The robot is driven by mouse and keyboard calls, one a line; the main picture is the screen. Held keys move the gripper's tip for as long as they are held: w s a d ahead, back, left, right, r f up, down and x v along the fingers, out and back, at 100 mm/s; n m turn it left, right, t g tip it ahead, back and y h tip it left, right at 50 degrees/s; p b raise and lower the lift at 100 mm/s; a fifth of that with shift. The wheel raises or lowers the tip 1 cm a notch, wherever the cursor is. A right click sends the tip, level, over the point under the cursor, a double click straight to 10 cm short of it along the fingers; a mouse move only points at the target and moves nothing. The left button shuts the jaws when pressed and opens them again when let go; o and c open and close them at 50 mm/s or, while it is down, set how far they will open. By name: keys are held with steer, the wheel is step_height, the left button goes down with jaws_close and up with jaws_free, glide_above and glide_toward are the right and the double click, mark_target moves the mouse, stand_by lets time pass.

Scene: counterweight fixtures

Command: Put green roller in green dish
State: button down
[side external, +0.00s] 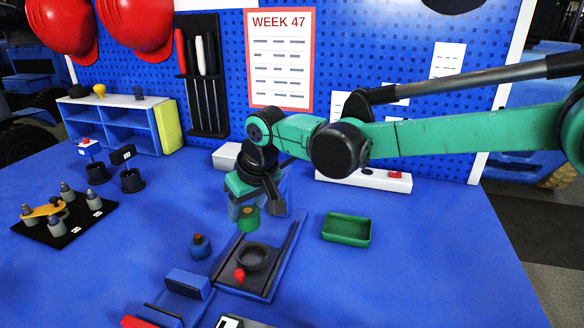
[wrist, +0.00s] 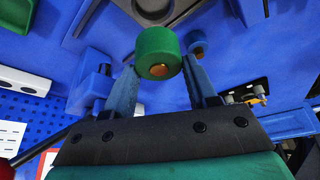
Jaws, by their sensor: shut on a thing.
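The green roller (side external: 249,218), a short cylinder with an orange-brown centre, hangs below my gripper (side external: 251,208) in the side view. In the wrist view the green roller (wrist: 157,46) sits between the tips of my gripper's two fingers (wrist: 160,68). The gripper is shut on it and holds it above the table. The green dish (side external: 346,240), a shallow rectangular tray, lies to the right of the gripper and looks empty. The dish's edge also shows at the upper left of the wrist view (wrist: 22,27).
Below the roller is a dark fixture (side external: 285,262) with a round black cup (side external: 253,258) and a red knob (side external: 239,274). A blue roller (side external: 200,247) stands to its left. A white box with a red button (side external: 375,178) lies behind the dish. The table right of the dish is clear.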

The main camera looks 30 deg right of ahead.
step_height(320, 180, up, 11)
steer(key=s+d+f+m, duration=0.1)
steer(key=s+d, duration=0.2)
steer(key=d, duration=0.3)
steer(key=s+d+f+m+h, duration=0.1)
steer(key=s+d, duration=0.1)
steer(key=d, duration=0.4)
steer(key=s+d+f+m, duration=0.1)
steer(key=s+d, duration=0.2)
steer(key=d, duration=0.4)
step_height(320, 180, up, 2)
steer(key=m, duration=0.1)
glide_above(343, 227)
steer(key=s, duration=0.2)
steer(key=shift+h, duration=0.3)
step_height(343, 227, down, 19)
steer(key=shift+w+a+f, duration=0.1)
steer(key=shift+a+f, duration=0.05)
steer(key=shift+f, duration=0.05)
steer(key=shift+f, duration=0.1)
steer(key=shift+c, duration=1.3)
jaws_free()
